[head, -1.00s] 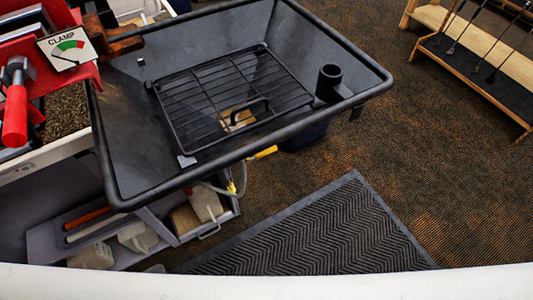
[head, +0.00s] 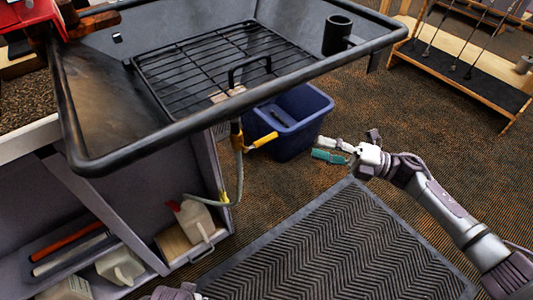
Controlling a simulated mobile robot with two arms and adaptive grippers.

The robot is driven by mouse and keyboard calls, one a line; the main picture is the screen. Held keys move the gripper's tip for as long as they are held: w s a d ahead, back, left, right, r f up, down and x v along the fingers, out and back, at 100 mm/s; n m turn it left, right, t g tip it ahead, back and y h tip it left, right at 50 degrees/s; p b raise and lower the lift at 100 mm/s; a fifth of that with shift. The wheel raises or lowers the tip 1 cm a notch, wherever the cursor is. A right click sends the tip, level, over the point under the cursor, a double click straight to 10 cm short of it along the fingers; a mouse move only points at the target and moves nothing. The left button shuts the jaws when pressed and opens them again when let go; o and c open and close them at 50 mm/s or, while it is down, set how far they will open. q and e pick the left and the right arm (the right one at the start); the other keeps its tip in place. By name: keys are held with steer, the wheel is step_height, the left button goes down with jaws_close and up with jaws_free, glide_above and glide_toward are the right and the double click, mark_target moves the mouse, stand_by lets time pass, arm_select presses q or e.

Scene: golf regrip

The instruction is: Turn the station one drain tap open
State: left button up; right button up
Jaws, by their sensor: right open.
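The drain tap has a yellow lever (head: 264,140) and a brass-coloured body (head: 237,136) under the front rim of the black tray (head: 190,141). The lever points sideways to the right, across the hanging line of the tap body and hose. A grey hose (head: 239,172) runs down from the tap. My right gripper (head: 322,148) is open and empty, its fingers pointing left. It is to the right of the lever and apart from it. Part of my left arm shows at the bottom edge, but its gripper is out of view.
A blue bucket (head: 290,122) stands on the carpet behind the lever. A black wire rack (head: 215,65) and an upright black tube (head: 337,34) are in the tray. Open shelving (head: 75,185) with bottles is at the lower left. A ridged mat (head: 340,250) covers the front floor.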

mark_target(267, 137)
steer(key=shift+n+g, duration=0.6)
steer(key=shift+n, duration=0.1)
steer(key=a, duration=0.4)
steer(key=a+r, duration=0.1)
steer(key=a, duration=0.3)
steer(key=w+a+r+p, duration=0.1)
steer(key=a, duration=0.4)
steer(key=shift+a+r, duration=0.1)
steer(key=shift+r, duration=0.15)
arm_select(q)
steer(key=f, duration=0.1)
steer(key=s+f, duration=0.1)
steer(key=shift+a+f, duration=0.1)
steer(key=shift+f, duration=0.25)
arm_select(e)
steer(key=shift+a, duration=0.25)
arm_select(q)
steer(key=shift+r, duration=0.1)
arm_select(e)
jaws_close()
